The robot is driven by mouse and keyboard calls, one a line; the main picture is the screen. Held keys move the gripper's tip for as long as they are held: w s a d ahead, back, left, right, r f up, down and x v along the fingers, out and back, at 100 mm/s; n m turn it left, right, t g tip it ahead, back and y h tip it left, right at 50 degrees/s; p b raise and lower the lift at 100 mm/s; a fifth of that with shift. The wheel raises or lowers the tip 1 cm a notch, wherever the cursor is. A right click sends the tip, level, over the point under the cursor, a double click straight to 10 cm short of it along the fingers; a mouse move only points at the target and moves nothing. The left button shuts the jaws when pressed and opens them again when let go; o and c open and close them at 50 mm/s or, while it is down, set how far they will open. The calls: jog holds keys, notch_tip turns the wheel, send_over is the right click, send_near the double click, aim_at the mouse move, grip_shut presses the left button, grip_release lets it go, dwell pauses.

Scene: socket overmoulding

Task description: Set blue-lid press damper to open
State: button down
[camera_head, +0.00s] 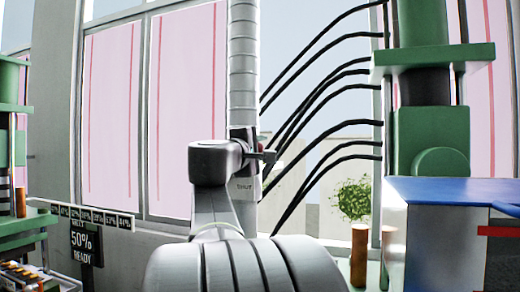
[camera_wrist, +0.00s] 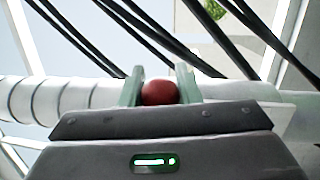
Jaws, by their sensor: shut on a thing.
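A grey ribbed duct (camera_head: 243,60) runs upright in front of the window in the head view, with a dark damper section low on it. A small plate (camera_head: 244,187) on the duct below seems to read "SHUT". My gripper (camera_wrist: 160,90) is shut on the red knob (camera_wrist: 158,92) of the damper handle; the knob sits between the two green fingers in the wrist view. In the head view my gripper is at the damper, and the knob (camera_head: 262,144) is mostly hidden. The handle's lever is hidden, so its angle is unclear.
The blue-lid press (camera_head: 455,192) stands at the right, beside a green press column (camera_head: 435,140). Several black hoses (camera_head: 330,85) run from near the duct to the right. Another green press (camera_head: 12,150) and a "50% READY" sign (camera_head: 82,241) are at the left.

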jog(key=c, duration=1.1)
grip_release()
jog(key=shift+o, duration=0.2)
jog(key=shift+s+a, duration=0.1)
jog(key=b+v, duration=0.4)
jog(key=v, duration=0.9)
jog(key=shift+s+a, duration=0.15)
jog(key=shift+s, duration=0.1)
